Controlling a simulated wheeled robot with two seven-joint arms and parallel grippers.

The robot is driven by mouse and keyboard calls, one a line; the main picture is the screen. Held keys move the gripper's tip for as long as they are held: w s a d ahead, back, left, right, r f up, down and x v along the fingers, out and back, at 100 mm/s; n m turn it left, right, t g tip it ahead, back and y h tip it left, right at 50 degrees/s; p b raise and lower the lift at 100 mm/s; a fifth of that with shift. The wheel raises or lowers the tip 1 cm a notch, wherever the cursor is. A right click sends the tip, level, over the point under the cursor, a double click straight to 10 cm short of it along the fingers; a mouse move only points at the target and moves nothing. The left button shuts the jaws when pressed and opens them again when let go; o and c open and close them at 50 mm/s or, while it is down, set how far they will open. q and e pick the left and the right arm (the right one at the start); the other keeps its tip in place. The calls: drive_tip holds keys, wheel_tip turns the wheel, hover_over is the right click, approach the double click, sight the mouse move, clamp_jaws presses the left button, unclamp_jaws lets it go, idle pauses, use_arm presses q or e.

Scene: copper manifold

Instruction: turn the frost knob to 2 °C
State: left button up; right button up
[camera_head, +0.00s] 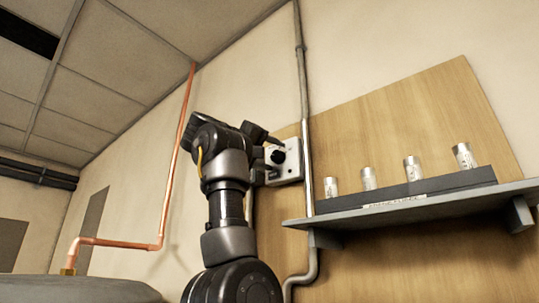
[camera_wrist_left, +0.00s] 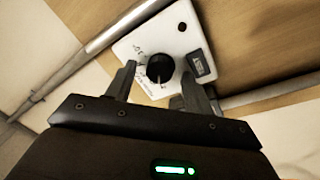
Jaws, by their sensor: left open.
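The frost knob (camera_wrist_left: 160,69) is a round black dial on a white control box (camera_wrist_left: 128,49) fixed to the wall. In the left wrist view it lies between the fingertips of my left gripper (camera_wrist_left: 153,84), which is open with one finger on each side. I cannot tell whether the fingers touch it. Small markings surround the knob, but they are too small to read. In the head view my left gripper (camera_head: 262,144) reaches the box (camera_head: 291,160), and the knob (camera_head: 277,156) shows beside the fingers. My right gripper is not in view.
A grey vertical pipe (camera_head: 304,95) runs close to the right of the box. A grey shelf (camera_head: 420,206) with several metal cylinders stands further right on a wooden panel (camera_head: 415,110). A copper pipe (camera_head: 175,150) runs along the left wall.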

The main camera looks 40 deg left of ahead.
use_arm(q)
drive_tip(key=shift+s+f+b, duration=0.2)
drive_tip(key=shift+s+b, duration=0.15)
drive_tip(key=shift+b, duration=0.05)
drive_tip(key=s+b, duration=0.5)
drive_tip(key=s, duration=0.5)
drive_tip(key=shift+a+f, duration=0.25)
drive_tip(key=shift+f, duration=0.2)
drive_tip(key=shift+w, duration=0.1)
